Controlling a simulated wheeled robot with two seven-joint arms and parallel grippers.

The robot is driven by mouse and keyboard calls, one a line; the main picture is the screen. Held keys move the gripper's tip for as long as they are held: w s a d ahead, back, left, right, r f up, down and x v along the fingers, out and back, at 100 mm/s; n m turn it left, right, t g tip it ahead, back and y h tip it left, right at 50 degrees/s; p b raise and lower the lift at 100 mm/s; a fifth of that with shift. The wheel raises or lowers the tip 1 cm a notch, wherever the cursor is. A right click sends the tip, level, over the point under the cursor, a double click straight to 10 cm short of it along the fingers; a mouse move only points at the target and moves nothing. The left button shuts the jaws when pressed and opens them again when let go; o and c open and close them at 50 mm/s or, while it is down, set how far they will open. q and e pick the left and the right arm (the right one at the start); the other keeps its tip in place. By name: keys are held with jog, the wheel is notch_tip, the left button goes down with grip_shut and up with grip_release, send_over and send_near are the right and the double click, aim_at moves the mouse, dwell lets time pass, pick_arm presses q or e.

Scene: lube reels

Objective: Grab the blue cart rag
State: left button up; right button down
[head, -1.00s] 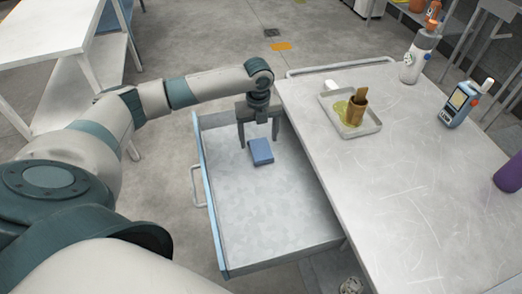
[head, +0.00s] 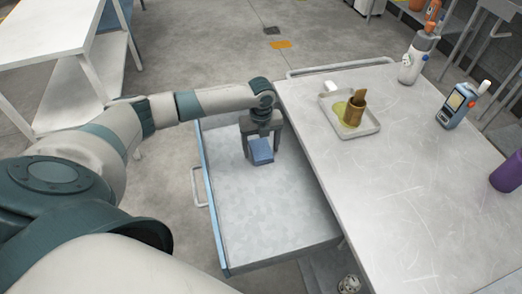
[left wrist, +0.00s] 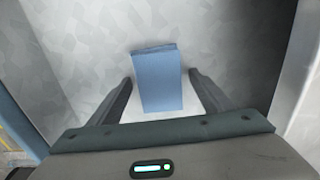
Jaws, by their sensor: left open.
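The blue cart rag (head: 261,152) is a small folded blue block lying in the open drawer (head: 265,215), toward its far end. My left gripper (head: 262,154) is open above the rag, pointing down, with one finger on each side of it. In the left wrist view the rag (left wrist: 158,80) shows between and a little beyond the two open fingers (left wrist: 161,92), with gaps on both sides. Whether the fingers touch it cannot be told from the head view. My right gripper is not in view.
The metal cart top (head: 420,190) lies right of the drawer, its edge close to my left gripper. On it are a tray (head: 372,128) with a brown cup (head: 354,112), a white bottle (head: 412,65), a handheld meter (head: 458,104) and a purple object (head: 509,173). The drawer's near part is bare.

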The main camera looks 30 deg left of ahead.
pick_arm(q)
jog(key=c, duration=1.1)
jog(key=shift+r, duration=0.1)
